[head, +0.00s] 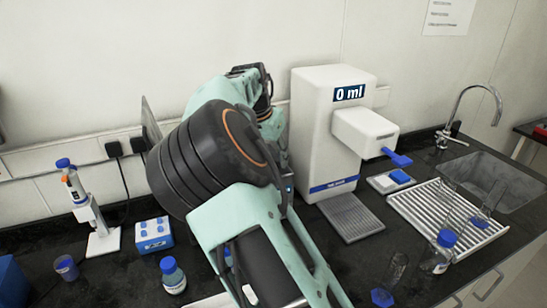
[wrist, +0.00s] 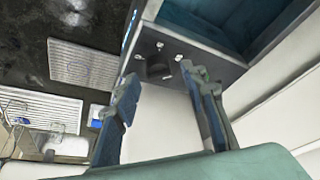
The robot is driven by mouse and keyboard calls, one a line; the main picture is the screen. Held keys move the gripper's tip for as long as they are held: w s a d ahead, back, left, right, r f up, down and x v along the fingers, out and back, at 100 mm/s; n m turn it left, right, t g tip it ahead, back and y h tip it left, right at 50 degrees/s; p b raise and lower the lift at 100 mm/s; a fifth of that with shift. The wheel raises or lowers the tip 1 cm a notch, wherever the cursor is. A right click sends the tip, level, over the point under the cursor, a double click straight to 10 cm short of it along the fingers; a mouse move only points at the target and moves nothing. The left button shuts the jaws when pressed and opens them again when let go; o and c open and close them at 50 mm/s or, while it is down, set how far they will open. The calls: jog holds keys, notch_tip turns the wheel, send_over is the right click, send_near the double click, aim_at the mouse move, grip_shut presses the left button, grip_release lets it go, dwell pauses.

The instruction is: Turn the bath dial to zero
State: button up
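The bath shows in the wrist view as a box with a teal-blue basin (wrist: 235,25) and a grey front panel (wrist: 205,62). In the head view my arm covers the bath and gripper. The dial's setting is too small to read.
A white dispenser reading 0 ml (head: 328,115) stands right of my arm, with a grey drip tray (head: 350,217) before it. A draining rack (head: 415,205) and sink (head: 485,180) lie farther right. A pipette stand (head: 103,240), blue block (head: 153,235) and bottle (head: 173,280) stand left.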

jog(key=shift+w+f, duration=0.1)
jog(key=shift+f, duration=0.3)
jog(key=shift+c, duration=0.3)
grip_shut()
